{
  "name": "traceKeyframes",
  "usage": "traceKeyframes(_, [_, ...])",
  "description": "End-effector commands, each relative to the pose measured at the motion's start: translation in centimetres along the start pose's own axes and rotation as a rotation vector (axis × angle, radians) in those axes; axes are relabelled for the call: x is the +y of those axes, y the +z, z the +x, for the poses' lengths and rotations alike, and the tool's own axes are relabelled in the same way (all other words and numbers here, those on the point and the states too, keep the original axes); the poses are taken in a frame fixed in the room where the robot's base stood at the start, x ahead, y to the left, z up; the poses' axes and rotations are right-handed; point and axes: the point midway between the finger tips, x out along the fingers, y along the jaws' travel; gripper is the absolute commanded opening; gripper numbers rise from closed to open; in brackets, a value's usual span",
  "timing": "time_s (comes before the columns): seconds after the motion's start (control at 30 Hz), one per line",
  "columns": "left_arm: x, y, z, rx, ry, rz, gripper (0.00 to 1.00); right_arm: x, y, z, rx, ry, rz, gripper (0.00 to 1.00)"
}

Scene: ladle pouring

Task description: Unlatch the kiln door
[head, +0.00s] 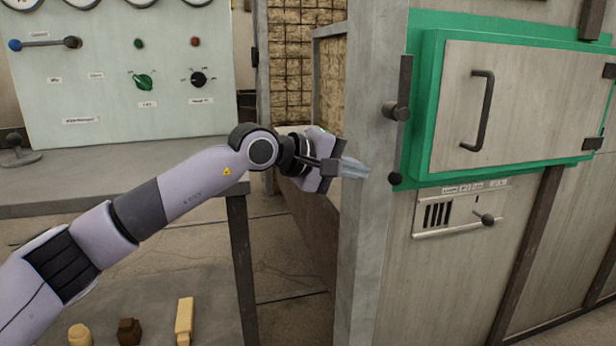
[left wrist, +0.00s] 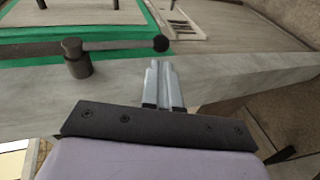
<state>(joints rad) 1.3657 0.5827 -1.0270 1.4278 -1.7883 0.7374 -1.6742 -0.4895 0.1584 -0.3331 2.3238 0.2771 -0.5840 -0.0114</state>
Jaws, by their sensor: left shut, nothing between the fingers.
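The kiln door (head: 520,105) is a pale panel with a dark bar handle (head: 482,110), set in a green frame (head: 430,40). It looks closed. A dark latch (head: 403,85) stands upright at the door's left edge, with a round pivot and a black ball (head: 395,179) below. In the left wrist view, the latch bar (left wrist: 115,45) runs from the pivot to the ball. My left gripper (head: 355,168) is shut and empty, left of the ball and in front of the grey kiln post. Its fingertips (left wrist: 164,68) show just below the ball, apparently apart from it.
The grey kiln post (head: 370,230) stands beside my left gripper. A vent plate with a small lever (head: 460,210) is below the door. A control panel (head: 120,80) stands at the back left. Several small blocks, one a yellow block (head: 184,320), sit on a low surface at bottom left.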

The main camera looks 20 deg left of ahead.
Motion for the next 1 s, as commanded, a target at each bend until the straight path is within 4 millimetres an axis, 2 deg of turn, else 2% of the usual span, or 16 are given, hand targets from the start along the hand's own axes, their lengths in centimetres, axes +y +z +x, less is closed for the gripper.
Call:
traceKeyframes(0.3, [-1.7, 0.0, -5.1, 0.000, -0.001, 0.000, 0.00, -0.4, 0.0, 0.1, -0.029, -0.016, 0.029, 0.57])
traceKeyframes(0.5, [-2.5, 0.1, -7.1, 0.001, -0.001, 0.000, 0.00, -0.5, 0.0, 0.5, -0.035, -0.022, 0.048, 0.57])
traceKeyframes(1.0, [-2.7, 0.1, -7.7, -0.001, 0.000, 0.000, 0.00, -0.6, -0.3, 0.6, -0.027, -0.024, 0.054, 0.57])
